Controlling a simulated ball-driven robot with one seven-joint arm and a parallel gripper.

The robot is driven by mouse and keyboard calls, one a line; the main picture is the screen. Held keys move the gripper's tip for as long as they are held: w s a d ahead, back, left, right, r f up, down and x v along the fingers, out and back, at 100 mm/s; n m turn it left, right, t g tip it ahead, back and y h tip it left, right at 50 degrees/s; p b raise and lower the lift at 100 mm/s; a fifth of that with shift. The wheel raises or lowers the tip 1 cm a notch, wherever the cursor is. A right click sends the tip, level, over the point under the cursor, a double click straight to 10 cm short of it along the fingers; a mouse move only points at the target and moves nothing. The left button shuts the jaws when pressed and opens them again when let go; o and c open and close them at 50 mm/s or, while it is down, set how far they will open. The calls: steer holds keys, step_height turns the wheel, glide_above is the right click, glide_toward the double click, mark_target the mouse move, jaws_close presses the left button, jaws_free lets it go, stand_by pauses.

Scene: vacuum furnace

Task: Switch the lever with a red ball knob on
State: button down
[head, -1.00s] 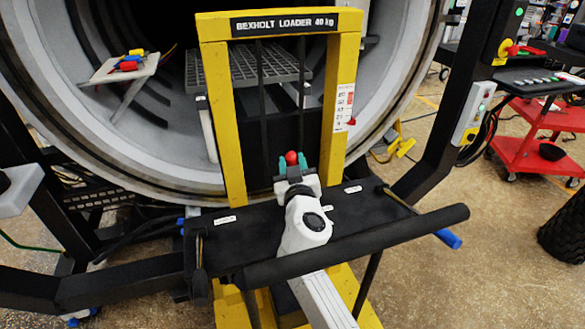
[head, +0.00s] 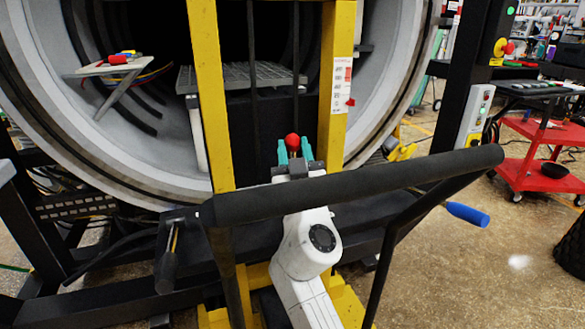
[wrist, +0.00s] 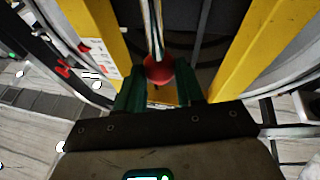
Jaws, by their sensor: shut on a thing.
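The red ball knob (head: 292,141) sits between the two yellow posts of the loader, in front of the furnace opening. In the wrist view, the knob (wrist: 159,69) is at the end of a thin pale rod (wrist: 153,30) that runs to the top edge. My gripper (head: 294,148) has teal fingers on either side of the knob and is shut on it. The fingers (wrist: 161,85) also flank the knob in the wrist view. The lever's pivot cannot be made out.
A black push bar (head: 370,185) crosses in front of my arm. The yellow posts (head: 208,90) and (head: 337,75) stand left and right of the gripper. A control box (head: 474,118) is on the right frame. A red cart (head: 540,165) stands farther right on open floor.

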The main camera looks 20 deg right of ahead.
steer(key=shift+s+f+b, duration=0.3)
steer(key=shift+s+b, duration=0.15)
steer(key=shift+b, duration=0.35)
steer(key=shift+b+v, duration=0.75)
steer(key=shift+b, duration=0.5)
steer(key=s+f+b, duration=0.1)
steer(key=b, duration=0.2)
steer(key=shift+s+d, duration=0.1)
steer(key=shift+s, duration=0.3)
steer(key=shift+s+f+m+t+h+b, duration=0.2)
steer(key=shift+s+b, duration=0.25)
steer(key=shift+b, duration=0.4)
steer(key=shift+s+f+t+h+b, duration=0.1)
steer(key=shift+s+f+t+b, duration=0.25)
steer(key=shift+b, duration=0.5)
steer(key=shift+s+f+m+t+h+b, duration=0.15)
steer(key=shift+s+b, duration=0.35)
steer(key=shift+b, duration=0.35)
steer(key=shift+r, duration=0.1)
steer(key=c, duration=0.9)
jaws_free()
steer(key=shift+c, duration=0.2)
steer(key=shift+o, duration=1.1)
steer(key=shift+s+r, duration=0.1)
steer(key=shift+r, duration=0.1)
